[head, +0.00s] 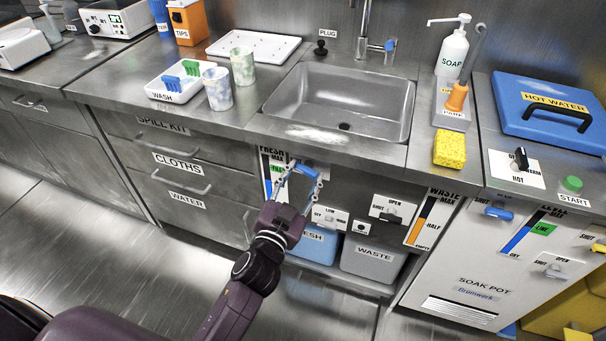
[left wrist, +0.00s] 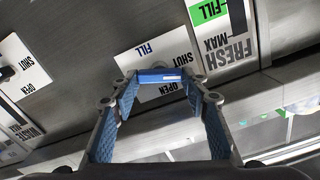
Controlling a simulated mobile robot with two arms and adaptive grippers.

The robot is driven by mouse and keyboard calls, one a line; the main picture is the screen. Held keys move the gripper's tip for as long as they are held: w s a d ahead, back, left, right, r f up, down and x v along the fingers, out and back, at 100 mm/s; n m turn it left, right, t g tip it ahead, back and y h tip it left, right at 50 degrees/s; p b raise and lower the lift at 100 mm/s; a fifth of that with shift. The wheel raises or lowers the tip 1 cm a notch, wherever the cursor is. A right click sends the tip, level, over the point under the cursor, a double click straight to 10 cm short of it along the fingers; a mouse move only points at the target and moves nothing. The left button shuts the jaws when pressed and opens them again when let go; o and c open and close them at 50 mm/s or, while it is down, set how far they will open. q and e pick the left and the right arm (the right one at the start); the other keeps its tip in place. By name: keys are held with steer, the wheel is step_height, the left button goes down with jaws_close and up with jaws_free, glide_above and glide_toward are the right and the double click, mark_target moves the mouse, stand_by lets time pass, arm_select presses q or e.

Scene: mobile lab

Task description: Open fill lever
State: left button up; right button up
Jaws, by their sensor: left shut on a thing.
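My left gripper (head: 303,175) reaches in from below to the front panel under the sink. Its fingers are shut on the blue fill lever (head: 309,172), and the fingertips sit at the lever's two ends. In the left wrist view, the lever (left wrist: 158,76) lies crosswise between the fingertips of the gripper (left wrist: 160,84). Behind it is a white plate (left wrist: 140,60) marked FILL, OPEN and SHUT, upside down in that view. I cannot tell exactly which mark the lever points to. My right gripper is not in view.
Beside the lever is the FRESH gauge (head: 266,176). Another lever plate (head: 329,217) and an OPEN/SHUT plate (head: 391,209) are to the right. Below stand the blue FRESH bin (head: 318,247) and grey WASTE bin (head: 372,260). The sink (head: 340,103) is above; open floor lies at left.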

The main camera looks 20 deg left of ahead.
arm_select(q)
steer(key=o, duration=1.2)
steer(key=shift+c, duration=0.2)
steer(key=shift+s, duration=0.1)
steer(key=s, duration=1.2)
steer(key=shift+a, duration=0.2)
steer(key=shift+w, duration=0.1)
